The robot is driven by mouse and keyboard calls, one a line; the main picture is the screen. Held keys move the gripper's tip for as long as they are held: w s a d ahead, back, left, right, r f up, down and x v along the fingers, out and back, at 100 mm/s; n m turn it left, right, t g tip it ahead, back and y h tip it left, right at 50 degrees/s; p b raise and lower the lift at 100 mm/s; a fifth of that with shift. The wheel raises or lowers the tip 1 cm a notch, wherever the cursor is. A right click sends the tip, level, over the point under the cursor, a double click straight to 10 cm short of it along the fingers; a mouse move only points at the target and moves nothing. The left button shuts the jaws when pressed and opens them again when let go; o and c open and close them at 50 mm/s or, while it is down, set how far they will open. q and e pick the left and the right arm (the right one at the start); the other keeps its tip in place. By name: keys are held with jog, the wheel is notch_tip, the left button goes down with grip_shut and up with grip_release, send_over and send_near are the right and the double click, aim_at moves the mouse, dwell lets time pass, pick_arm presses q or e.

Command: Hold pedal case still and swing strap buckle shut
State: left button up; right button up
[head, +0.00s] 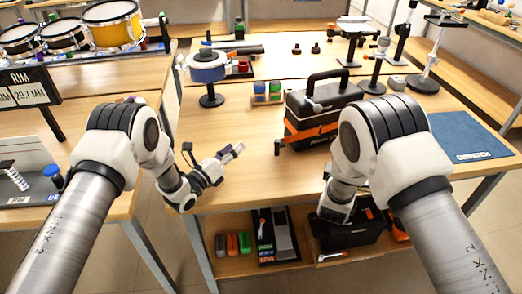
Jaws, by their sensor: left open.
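The pedal case (348,97) is a black case with a top handle and an orange strap (312,134) around its lower part. It stands upright on the wooden workbench, right of centre. A small dark piece at the strap's left end (279,146) may be the buckle; it is too small to tell its state. My left gripper (236,153) is open and empty over the front of the bench, left of the case and apart from it. My right arm hides the case's right front side. That arm's wrist points down at the bench's front edge, and I cannot make out its fingers.
A blue-topped stand (209,72) and small coloured jars (267,92) stand behind my left gripper. A blue mat (466,137) lies at the right. Metal stands are at the back right. A lower shelf holds a black toolbox (349,235). The bench's front left is clear.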

aim_at(284, 144)
pick_arm(q)
jog(key=d+m+g+h, duration=0.1)
jog(key=d+m+g, duration=0.1)
jog(key=d+m, duration=0.1)
jog(key=d+m+g+h, duration=0.2)
jog(key=d+m+g, duration=0.1)
jog(key=m, duration=0.2)
jog(key=w+d+m+g+h, duration=0.1)
jog(key=d+m+g+h, duration=0.1)
jog(key=m, duration=0.2)
jog(key=shift+d+f+m+g, duration=0.25)
jog(key=shift+d+m+g, duration=0.05)
jog(key=shift+d, duration=0.1)
jog(key=x, duration=0.7)
jog(key=shift+w+d+r, duration=0.1)
jog(key=shift+w+d, duration=0.1)
jog(key=shift+d, duration=0.15)
grip_shut()
jog(key=shift+s+b, duration=0.1)
jog(key=shift+b, duration=0.2)
jog(key=shift+f, duration=0.25)
